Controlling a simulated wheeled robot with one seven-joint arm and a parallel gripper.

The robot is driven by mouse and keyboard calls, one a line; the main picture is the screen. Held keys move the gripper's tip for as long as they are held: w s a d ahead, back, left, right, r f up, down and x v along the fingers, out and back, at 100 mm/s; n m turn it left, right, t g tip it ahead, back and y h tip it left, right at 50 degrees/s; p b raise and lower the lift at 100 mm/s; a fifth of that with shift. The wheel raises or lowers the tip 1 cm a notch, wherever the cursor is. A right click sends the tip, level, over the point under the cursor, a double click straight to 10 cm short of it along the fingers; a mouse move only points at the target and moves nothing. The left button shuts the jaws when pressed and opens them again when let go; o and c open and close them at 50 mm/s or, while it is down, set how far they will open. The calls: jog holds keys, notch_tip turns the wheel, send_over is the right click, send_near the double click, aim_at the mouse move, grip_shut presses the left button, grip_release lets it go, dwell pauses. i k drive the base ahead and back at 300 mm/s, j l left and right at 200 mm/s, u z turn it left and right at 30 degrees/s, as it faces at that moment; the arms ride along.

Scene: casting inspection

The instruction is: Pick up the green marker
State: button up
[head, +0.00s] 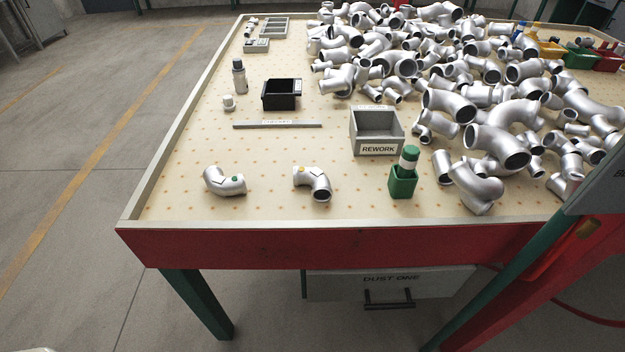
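The green marker (410,154) stands upright, leaning slightly, in a small green holder (403,185) near the front edge of the table. Its green cap and part of its white body show above the holder; its lower end is hidden inside. My gripper is not in this view.
A grey REWORK bin (377,132) stands just behind and left of the holder. Several metal pipe elbows crowd the right, the closest one (477,187) near the holder. Two marked elbows lie to the left, one (313,182) nearer. The table (190,209) is clear at front left.

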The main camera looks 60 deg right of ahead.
aim_at(409, 155)
jog(key=k+l+z, duration=0.1)
jog(key=k+l, duration=0.15)
jog(key=k+l+z, duration=0.15)
jog(key=l, duration=0.3)
jog(key=k+l+z, duration=0.1)
jog(key=k+l, duration=0.15)
jog(key=l, duration=0.15)
jog(key=k+l+z, duration=0.1)
jog(key=l, duration=0.35)
jog(key=k, duration=0.1)
